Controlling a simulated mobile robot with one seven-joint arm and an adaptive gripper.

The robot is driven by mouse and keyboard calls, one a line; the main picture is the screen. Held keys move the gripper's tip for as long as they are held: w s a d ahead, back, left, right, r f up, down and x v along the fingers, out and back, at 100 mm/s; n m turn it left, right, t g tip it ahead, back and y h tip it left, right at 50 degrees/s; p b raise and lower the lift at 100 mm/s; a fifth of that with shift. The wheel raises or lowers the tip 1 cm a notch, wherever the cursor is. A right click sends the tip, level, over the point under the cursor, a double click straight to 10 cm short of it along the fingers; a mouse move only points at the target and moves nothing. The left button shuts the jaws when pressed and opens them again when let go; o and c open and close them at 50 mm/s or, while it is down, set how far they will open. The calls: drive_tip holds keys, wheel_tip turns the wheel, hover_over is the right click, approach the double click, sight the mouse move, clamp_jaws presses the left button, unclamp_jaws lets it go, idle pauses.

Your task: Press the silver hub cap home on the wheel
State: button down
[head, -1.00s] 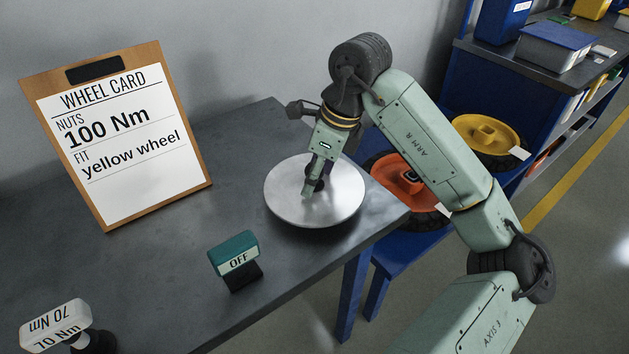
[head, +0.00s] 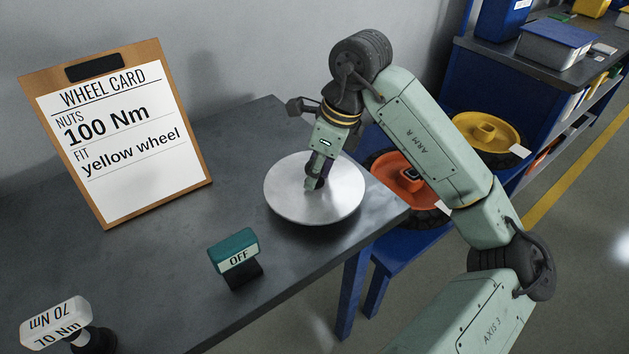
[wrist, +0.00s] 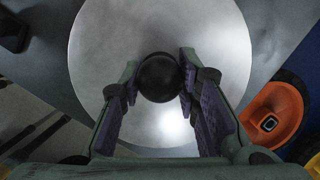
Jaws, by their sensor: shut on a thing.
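The silver hub cap (head: 290,203) is a round, shiny disc on the grey table near its right corner. It also fills the middle of the wrist view (wrist: 100,45). A black round knob (wrist: 158,77) stands at its centre. My gripper (head: 314,182) points down over the cap, and in the wrist view its two fingers (wrist: 158,85) are shut on the knob from both sides. The cap looks about level with the tabletop, and whether it touches the table cannot be told. An orange wheel (head: 395,178) and a yellow wheel (head: 487,133) sit off the table at the right, without the cap on them.
A wheel card (head: 125,150) on a clipboard reads 100 Nm and yellow wheel. A teal OFF block (head: 234,247) and a 70 Nm piece (head: 58,318) stand on the table (head: 150,260). A blue shelf unit (head: 545,85) with boxes stands at the back right.

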drive_tip(key=shift+r, duration=0.1)
wheel_tip(320, 180, up, 10)
drive_tip(key=shift+f+b, duration=0.1)
drive_tip(key=shift+b, duration=0.75)
idle(0.4)
drive_tip(key=c, duration=1.8)
unclamp_jaws()
clamp_jaws()
